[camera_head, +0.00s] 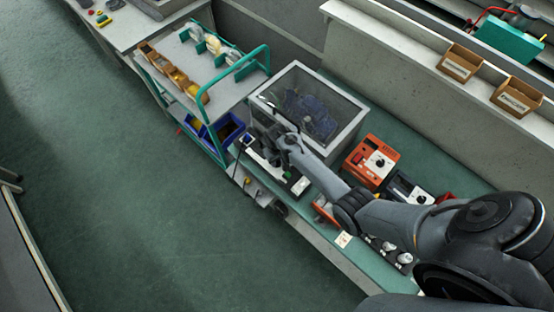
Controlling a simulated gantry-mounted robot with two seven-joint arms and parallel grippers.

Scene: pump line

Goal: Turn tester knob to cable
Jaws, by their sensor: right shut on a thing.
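An orange tester box (371,160) with a dark knob on a pale dial stands on the green bench top, right of my right forearm. A dark box with a pale dial (407,188) stands beside it. The knob settings are too small to read. My right gripper (281,139) is at the front of a grey glass-topped case, well left of the orange tester. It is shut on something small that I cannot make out. A thin dark cable-like line (240,160) shows just left of the gripper. My left gripper is not in view.
The glass-topped case (347,134) holds blue parts. A green-framed cart (217,147) with bins stands to the left. Several pale-topped parts (404,258) line the bench's front edge. Two cardboard bins (517,97) sit on the ledge behind. The floor is clear.

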